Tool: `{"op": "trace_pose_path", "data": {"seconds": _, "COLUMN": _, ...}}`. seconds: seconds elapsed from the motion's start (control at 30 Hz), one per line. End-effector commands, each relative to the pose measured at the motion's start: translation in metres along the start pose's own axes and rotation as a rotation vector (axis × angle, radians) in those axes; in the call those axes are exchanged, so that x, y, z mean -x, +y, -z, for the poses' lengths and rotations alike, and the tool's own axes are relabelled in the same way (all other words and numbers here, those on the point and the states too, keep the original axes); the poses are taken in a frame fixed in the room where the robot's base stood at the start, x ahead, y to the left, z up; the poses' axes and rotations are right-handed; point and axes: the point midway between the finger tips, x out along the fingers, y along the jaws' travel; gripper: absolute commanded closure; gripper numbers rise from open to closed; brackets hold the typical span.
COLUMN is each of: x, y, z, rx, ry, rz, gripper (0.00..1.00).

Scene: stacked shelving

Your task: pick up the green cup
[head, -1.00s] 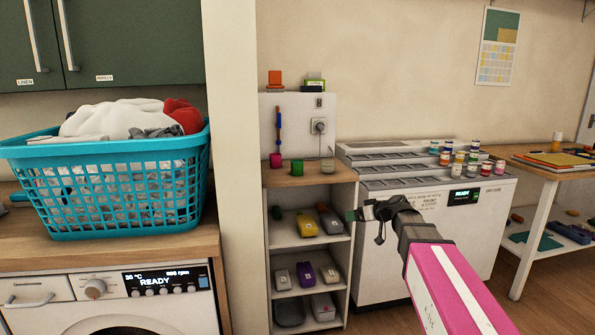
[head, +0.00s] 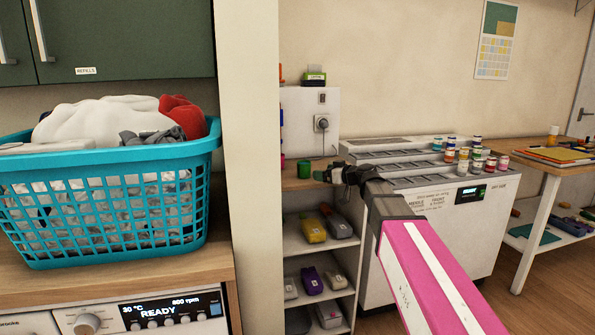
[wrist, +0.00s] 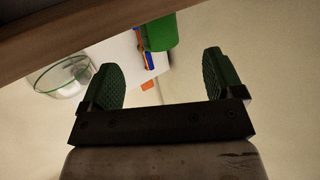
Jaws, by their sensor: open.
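The green cup (head: 304,168) stands on the wooden top of a small shelf unit, left of my gripper in the head view. In the wrist view the green cup (wrist: 160,32) shows at the top, ahead of the gap between the fingertips and partly cut by the wood edge. My gripper (head: 330,172) is at about the height of the shelf top, just right of the cup. In the wrist view my gripper (wrist: 159,62) is open with nothing between its fingers.
A clear glass bowl (wrist: 62,78) stands near the left finger in the wrist view. The wooden shelf top (head: 290,184) has its front edge close to my gripper. A wall post (head: 250,160) and a turquoise basket (head: 110,256) are at left. A white machine (head: 455,235) with small jars stands right.

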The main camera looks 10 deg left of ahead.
Motion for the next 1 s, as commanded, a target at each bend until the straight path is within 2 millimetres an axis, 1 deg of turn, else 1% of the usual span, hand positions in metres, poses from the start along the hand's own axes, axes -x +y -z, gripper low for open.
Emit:
{"op": "trace_pose_path", "data": {"seconds": 0.3, "x": -0.044, "y": 0.002, "z": 0.0, "rx": 0.0, "ry": -0.001, "rz": 0.002, "gripper": 0.13}}
{"op": "trace_pose_path", "data": {"seconds": 0.57, "x": -0.061, "y": 0.002, "z": -0.002, "rx": 0.0, "ry": -0.001, "rz": 0.0, "gripper": 0.13}}
{"op": "trace_pose_path", "data": {"seconds": 0.8, "x": -0.094, "y": 0.006, "z": -0.005, "rx": 0.0, "ry": -0.001, "rz": 0.001, "gripper": 0.13}}
{"op": "trace_pose_path", "data": {"seconds": 0.87, "x": -0.101, "y": 0.005, "z": -0.005, "rx": 0.0, "ry": -0.001, "rz": 0.001, "gripper": 0.13}}
{"op": "trace_pose_path", "data": {"seconds": 1.0, "x": -0.105, "y": 0.004, "z": -0.005, "rx": 0.0, "ry": -0.001, "rz": 0.0, "gripper": 0.13}}
